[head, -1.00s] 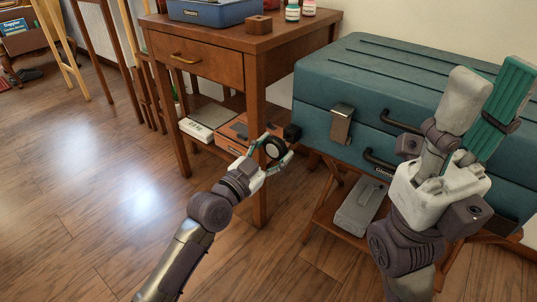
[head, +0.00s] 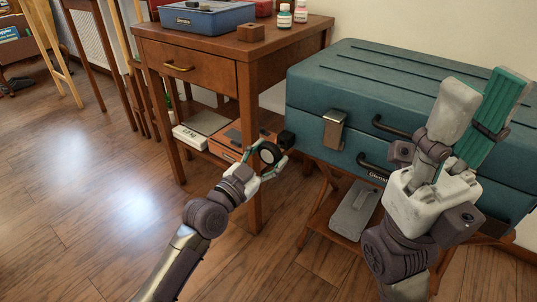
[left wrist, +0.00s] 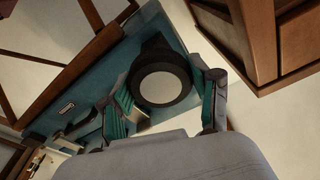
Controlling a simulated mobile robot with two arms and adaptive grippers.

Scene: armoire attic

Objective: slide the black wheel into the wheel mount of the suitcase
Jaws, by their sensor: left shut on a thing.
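The black wheel (head: 270,153) with a pale hub is held between the fingertips of my left gripper (head: 268,158), in front of the small table's leg. The wheel also shows in the left wrist view (left wrist: 164,86), between the teal finger pads. The teal suitcase (head: 400,85) lies flat on a wooden stand. Its black wheel mount (head: 286,138) sticks out at the near left corner, just above and right of the wheel. Whether wheel and mount touch, I cannot tell. The mount is partly hidden behind the wheel in the wrist view. My right gripper (head: 485,88) is open, empty, in front of the suitcase's right part.
A wooden table (head: 200,45) with a blue case (head: 202,18) and bottles stands left of the suitcase; its front leg is close behind my left gripper. An orange box (head: 228,140) sits on its lower shelf. A grey object (head: 355,208) lies on the suitcase stand's shelf.

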